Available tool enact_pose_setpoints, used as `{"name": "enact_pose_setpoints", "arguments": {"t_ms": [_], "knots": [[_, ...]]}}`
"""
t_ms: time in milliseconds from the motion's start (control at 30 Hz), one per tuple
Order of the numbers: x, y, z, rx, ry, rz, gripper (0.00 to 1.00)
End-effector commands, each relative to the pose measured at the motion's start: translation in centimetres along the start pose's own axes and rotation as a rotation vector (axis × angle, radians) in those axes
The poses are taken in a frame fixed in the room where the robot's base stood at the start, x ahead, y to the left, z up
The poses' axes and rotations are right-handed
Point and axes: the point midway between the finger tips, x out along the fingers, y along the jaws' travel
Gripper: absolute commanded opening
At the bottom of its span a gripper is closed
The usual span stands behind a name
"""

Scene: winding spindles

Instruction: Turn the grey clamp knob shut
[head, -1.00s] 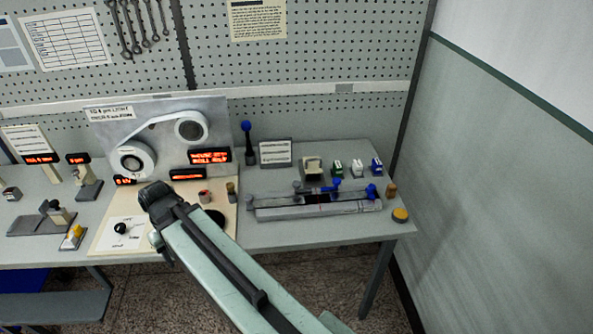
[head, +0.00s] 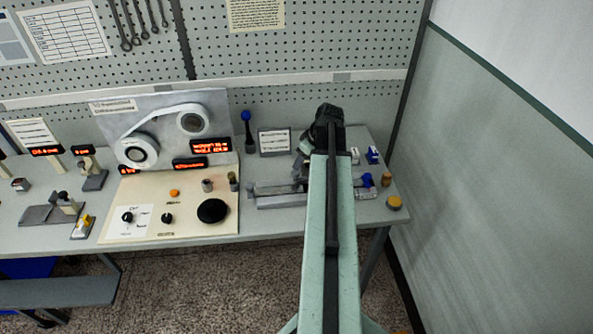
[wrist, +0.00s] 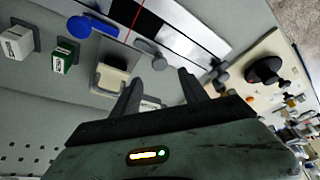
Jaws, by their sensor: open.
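My gripper (wrist: 159,76) is open and empty in the wrist view, its two dark fingers wide apart. A grey knob with a long handle (wrist: 150,52) lies just ahead of the fingertips, by the edge of the black and white rail (wrist: 185,22). A visible gap separates it from the fingers. A second grey knob (wrist: 219,73) sits to the right, by the rail's end; I cannot tell which one is the clamp knob. In the head view my wrist (head: 328,117) is over the back of the rail fixture (head: 280,201) and hides its middle; the fingers do not show there.
A blue knob (wrist: 80,27) and a beige block (wrist: 112,78) are close to the left of my gripper. A green-fronted block (wrist: 64,59) stands farther left. The control panel (head: 150,232) and a placard (head: 274,141) lie left of my arm in the head view.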

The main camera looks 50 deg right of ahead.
Motion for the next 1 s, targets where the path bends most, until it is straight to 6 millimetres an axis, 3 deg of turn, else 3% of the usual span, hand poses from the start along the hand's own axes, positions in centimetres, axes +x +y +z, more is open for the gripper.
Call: {"name": "enact_pose_setpoints", "arguments": {"t_ms": [267,633,933,967,1000], "knots": [[1.3,0.1,0.2,-0.003,0.001,0.001,0.52],[7.6,0.1,0.2,-0.003,0.000,0.001,0.52],[7.8,0.0,-0.1,-0.003,0.000,0.001,0.52],[7.8,0.0,-0.1,-0.003,0.000,0.000,0.49],[7.8,0.0,-0.1,-0.003,0.000,0.000,0.38]]}}
